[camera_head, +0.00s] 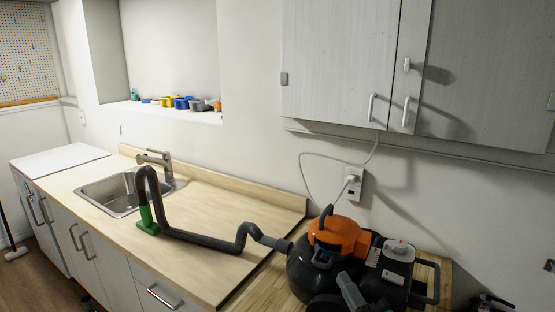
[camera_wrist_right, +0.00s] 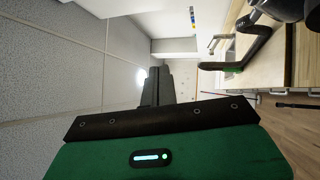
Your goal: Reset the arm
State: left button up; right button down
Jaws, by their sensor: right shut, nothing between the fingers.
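My right gripper (camera_wrist_right: 157,76) shows in the right wrist view, with its dark fingers together and nothing between them. Its green body fills the bottom of that view. The fingers point into open air, apart from the counter and the vacuum. In the head view a small dark part at the bottom right edge may belong to my right arm; I cannot tell its state there. My left gripper is in neither view.
A wooden counter (camera_head: 230,215) holds a sink (camera_head: 112,192) and a black hose (camera_head: 195,239) with a green nozzle (camera_head: 146,222). An orange-and-black vacuum (camera_head: 338,235) stands at its right end. Cabinets (camera_head: 340,60) hang above. A pegboard (camera_head: 25,50) is at far left.

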jog(key=s+d+f+m+g+h, duration=0.4)
jog(key=f+m, duration=0.3)
jog(key=f, duration=0.3)
jog(key=s+d+f+m+g+h, duration=0.3)
jog(key=d+f+m+g, duration=0.1)
jog(key=f+m, duration=0.4)
jog(key=s+d+f+m+g, duration=0.2)
jog(key=s+f+m+g, duration=0.55)
jog(key=s+f, duration=0.75)
notch_tip(320, 180, down, 28)
jog(key=s+r+n+g, duration=0.1)
jog(key=s+n+g, duration=0.1)
jog(key=s+d+f+g, duration=0.1)
jog(key=s+d+f, duration=0.2)
jog(key=s+f, duration=1.6)
jog(key=shift+s+d+f, duration=0.15)
jog(key=shift+s+f, duration=0.05)
jog(key=shift+f, duration=0.65)
